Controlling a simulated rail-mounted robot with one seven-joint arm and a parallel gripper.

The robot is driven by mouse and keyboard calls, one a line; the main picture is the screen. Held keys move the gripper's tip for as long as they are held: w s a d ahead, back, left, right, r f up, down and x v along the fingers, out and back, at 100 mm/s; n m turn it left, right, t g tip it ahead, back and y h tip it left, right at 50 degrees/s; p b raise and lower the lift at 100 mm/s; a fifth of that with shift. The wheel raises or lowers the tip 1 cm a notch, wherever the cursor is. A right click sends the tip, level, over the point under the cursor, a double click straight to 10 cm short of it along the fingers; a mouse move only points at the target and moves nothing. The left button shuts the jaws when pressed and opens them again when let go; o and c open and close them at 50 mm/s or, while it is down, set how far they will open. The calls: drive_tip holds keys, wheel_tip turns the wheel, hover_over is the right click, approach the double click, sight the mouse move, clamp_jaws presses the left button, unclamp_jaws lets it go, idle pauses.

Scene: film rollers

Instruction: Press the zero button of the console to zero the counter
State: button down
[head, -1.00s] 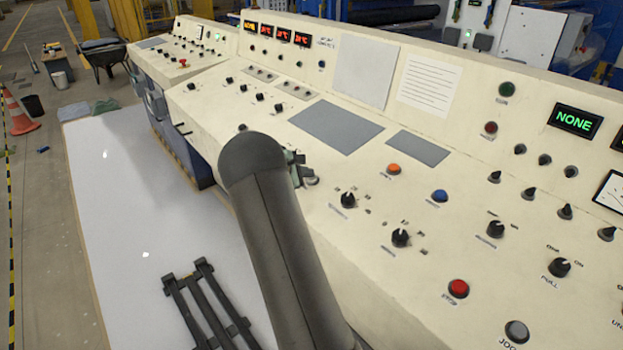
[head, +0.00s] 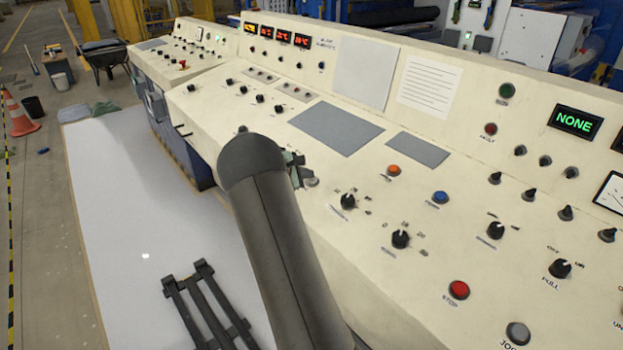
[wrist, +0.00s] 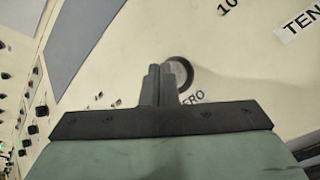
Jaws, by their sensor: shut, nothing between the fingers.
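The zero button (wrist: 182,73) is a pale round button in a dark ring on the cream console, with a partly hidden label ending in "ERO" beside it. My gripper (wrist: 157,69) is shut and empty in the wrist view. Its fingertips overlap the left part of the button; I cannot tell whether they touch it. In the head view the button (head: 311,182) shows just right of my arm. My arm hides most of my gripper there. I cannot make out the counter's reading.
Black knobs (head: 348,202), an orange button (head: 394,170), a blue button (head: 440,196) and a red stop button (head: 458,289) stand on the panel right of my arm. Flat grey plates (head: 336,127) lie beyond it. A label reading "TEN" (wrist: 302,21) is at upper right.

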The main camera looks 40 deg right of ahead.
drive_tip(key=shift+a+r, duration=0.1)
drive_tip(key=shift+r, duration=0.4)
drive_tip(key=r+p, duration=0.1)
drive_tip(key=r, duration=0.1)
drive_tip(key=a+r+p, duration=0.1)
drive_tip(key=r+p, duration=0.1)
drive_tip(key=r, duration=0.1)
idle(1.0)
